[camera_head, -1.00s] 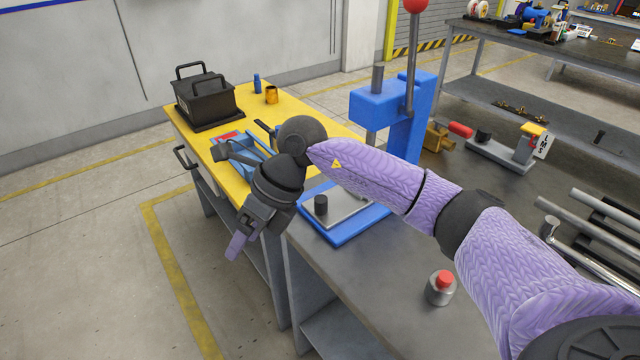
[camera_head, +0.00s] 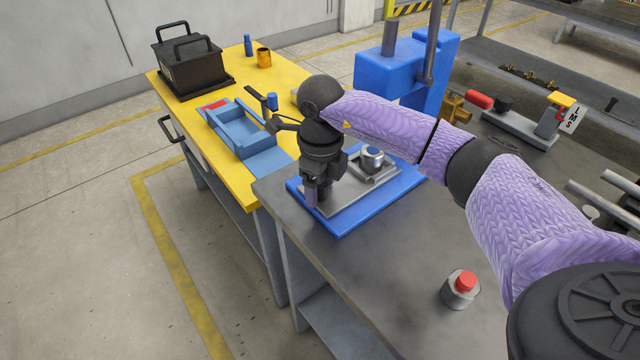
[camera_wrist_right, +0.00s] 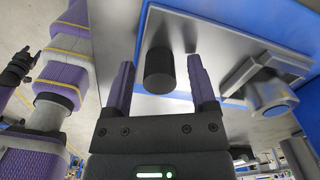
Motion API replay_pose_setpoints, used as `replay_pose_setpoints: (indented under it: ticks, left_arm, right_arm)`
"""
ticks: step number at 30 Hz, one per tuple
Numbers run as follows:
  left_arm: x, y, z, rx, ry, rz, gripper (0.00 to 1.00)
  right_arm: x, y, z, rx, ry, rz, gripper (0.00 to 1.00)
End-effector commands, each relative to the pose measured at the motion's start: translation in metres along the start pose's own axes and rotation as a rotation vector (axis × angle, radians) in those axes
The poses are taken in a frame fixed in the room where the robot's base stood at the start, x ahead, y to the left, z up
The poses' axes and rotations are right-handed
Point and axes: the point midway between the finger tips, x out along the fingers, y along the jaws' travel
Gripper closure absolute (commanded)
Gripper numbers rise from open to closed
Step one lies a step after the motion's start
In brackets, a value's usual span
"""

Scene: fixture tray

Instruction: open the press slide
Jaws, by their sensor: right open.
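The press slide is a grey plate (camera_head: 350,197) lying on the blue base (camera_head: 346,229) of the press (camera_head: 392,75). Its black knob (camera_wrist_right: 159,72) stands up from the plate's near end in the wrist view; in the head view my gripper hides it. My right gripper (camera_head: 312,200) points down over the slide's near left end. In the wrist view it is open (camera_wrist_right: 162,62), with one finger on each side of the knob and gaps between. A dark gripper-like end (camera_wrist_right: 18,68) of my left arm shows at the wrist view's left edge, too small to read.
A metal fixture with a round part (camera_head: 372,158) sits behind the gripper on the slide. A red-topped button (camera_head: 461,288) stands on the grey bench. The yellow table (camera_head: 292,72) at left holds a blue tray (camera_head: 243,128) and a black box (camera_head: 187,62).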

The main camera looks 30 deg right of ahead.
Motion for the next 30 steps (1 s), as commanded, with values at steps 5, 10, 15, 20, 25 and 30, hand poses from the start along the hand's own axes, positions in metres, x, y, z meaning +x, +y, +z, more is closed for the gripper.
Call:
replay_pose_setpoints:
  ticks: [5, 10, 15, 20, 25, 30]
  left_arm:
    - [0.000, 0.001, -0.006, -0.002, 0.010, 0.001, 0.41]
    - [0.000, 0.002, -0.012, -0.004, 0.023, 0.003, 0.41]
    - [0.000, 0.004, -0.014, -0.005, 0.025, 0.005, 0.41]
    - [0.000, 0.005, -0.012, -0.005, 0.023, 0.007, 0.41]
    - [0.000, 0.006, -0.008, -0.004, 0.015, 0.009, 0.41]
    - [0.000, 0.007, -0.002, -0.003, 0.006, 0.011, 0.41]
  right_arm:
    - [-0.001, 0.000, 0.000, 0.000, 0.000, 0.000, 0.44]
    - [-0.001, 0.000, 0.000, 0.000, 0.000, 0.001, 0.80]
    - [-0.001, 0.000, 0.000, 0.000, -0.001, 0.001, 1.00]
    - [-0.001, 0.000, 0.000, 0.000, -0.001, 0.001, 1.00]
    - [-0.001, 0.000, 0.000, 0.000, -0.001, 0.001, 1.00]
    - [-0.001, 0.000, 0.000, 0.000, -0.001, 0.001, 1.00]
